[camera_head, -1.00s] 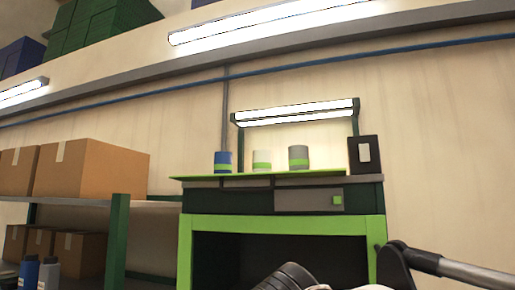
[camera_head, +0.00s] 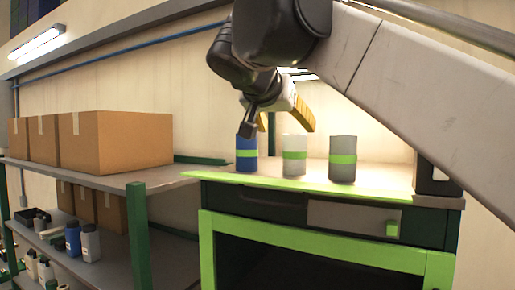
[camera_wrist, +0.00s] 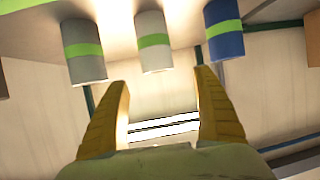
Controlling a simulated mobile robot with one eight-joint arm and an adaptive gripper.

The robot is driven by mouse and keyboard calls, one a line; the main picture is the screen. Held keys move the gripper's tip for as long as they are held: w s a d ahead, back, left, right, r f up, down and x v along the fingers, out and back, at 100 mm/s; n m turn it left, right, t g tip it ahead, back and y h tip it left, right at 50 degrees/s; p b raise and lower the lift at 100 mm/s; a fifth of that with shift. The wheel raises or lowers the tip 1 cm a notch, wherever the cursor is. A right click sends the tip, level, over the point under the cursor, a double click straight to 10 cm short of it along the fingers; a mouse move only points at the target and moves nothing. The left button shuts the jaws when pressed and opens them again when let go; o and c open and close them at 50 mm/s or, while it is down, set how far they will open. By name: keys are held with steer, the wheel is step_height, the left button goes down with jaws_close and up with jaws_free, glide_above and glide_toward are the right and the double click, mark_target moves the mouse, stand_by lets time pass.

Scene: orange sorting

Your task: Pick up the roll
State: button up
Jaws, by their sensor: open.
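Three upright cylinders with green bands stand in a row on the workbench top: a blue one (camera_head: 246,153), a white one (camera_head: 294,155) and a grey one (camera_head: 343,159). I cannot tell which is the roll. In the wrist view, which is upside down, the grey one (camera_wrist: 86,68), white one (camera_wrist: 152,24) and blue one (camera_wrist: 225,46) hang from the top. My gripper (camera_wrist: 163,84) is open and empty, its two yellow fingers apart. The white cylinder is roughly in line with the gap, beyond the fingertips. In the head view my gripper (camera_head: 302,114) is near the cylinders.
The green-edged workbench (camera_head: 330,190) has a drawer below its top. A dark box (camera_head: 432,178) stands at its right end, partly behind my arm. Shelves on the left hold cardboard boxes (camera_head: 115,142) and several bottles (camera_head: 90,242).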

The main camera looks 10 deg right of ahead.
mark_target(292, 135)
steer(key=p+x, duration=0.1)
steer(key=x, duration=0.4)
steer(key=shift+w+d+f, duration=0.1)
steer(key=shift+d+f, duration=0.15)
steer(key=shift+f, duration=0.05)
steer(key=shift+w+d+f, duration=0.2)
steer(key=shift+f, duration=0.1)
steer(key=shift+p+x, duration=0.35)
steer(key=shift+x, duration=0.95)
steer(key=shift+s+a, duration=0.1)
steer(key=shift+s, duration=0.05)
steer(key=shift+c, duration=0.6)
steer(key=shift+s+r, duration=0.1)
steer(key=shift+s, duration=0.05)
steer(key=c, duration=1.2)
